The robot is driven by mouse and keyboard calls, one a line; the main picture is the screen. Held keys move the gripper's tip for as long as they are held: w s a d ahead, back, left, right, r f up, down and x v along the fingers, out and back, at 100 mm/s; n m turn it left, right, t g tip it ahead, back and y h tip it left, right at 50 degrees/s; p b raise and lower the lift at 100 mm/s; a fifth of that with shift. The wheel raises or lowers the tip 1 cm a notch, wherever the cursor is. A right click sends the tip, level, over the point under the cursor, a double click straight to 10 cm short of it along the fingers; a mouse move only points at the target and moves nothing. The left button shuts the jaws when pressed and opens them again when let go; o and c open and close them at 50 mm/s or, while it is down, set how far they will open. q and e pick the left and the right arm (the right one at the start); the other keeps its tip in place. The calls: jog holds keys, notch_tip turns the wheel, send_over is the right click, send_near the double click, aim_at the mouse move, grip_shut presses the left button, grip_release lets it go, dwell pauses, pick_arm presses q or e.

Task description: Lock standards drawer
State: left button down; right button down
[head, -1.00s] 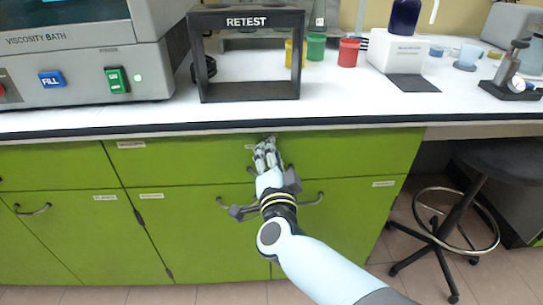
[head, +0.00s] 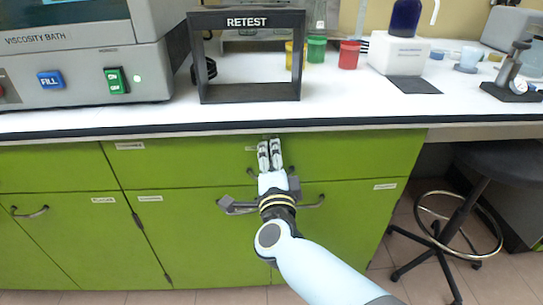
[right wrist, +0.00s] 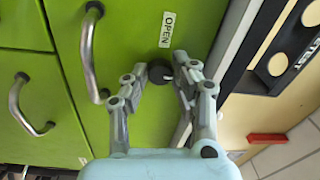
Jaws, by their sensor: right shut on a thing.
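The green standards drawer (head: 345,155) sits closed under the worktop, above green cabinet doors. In the right wrist view, a round dark knob (right wrist: 160,72) is on its green front (right wrist: 130,30) beside a white label reading OPEN (right wrist: 166,30). My right gripper (head: 269,145) points up at the upper middle of the drawer front. In the right wrist view, its fingertips (right wrist: 160,75) are shut on the knob. The fingers hide the knob in the head view. A curved metal handle (right wrist: 88,50) is close by, apart from the fingers. My left gripper is not in view.
The worktop edge (head: 150,130) runs just above my right fingertips. A black RETEST rack (head: 250,97), a viscosity bath (head: 80,60) and several coloured cups stand on the worktop. A stool (head: 500,160) stands at the right. Metal handles stick out from the doors.

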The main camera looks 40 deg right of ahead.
jog(key=c, duration=1.1)
grip_release()
jog(key=shift+o, duration=0.2)
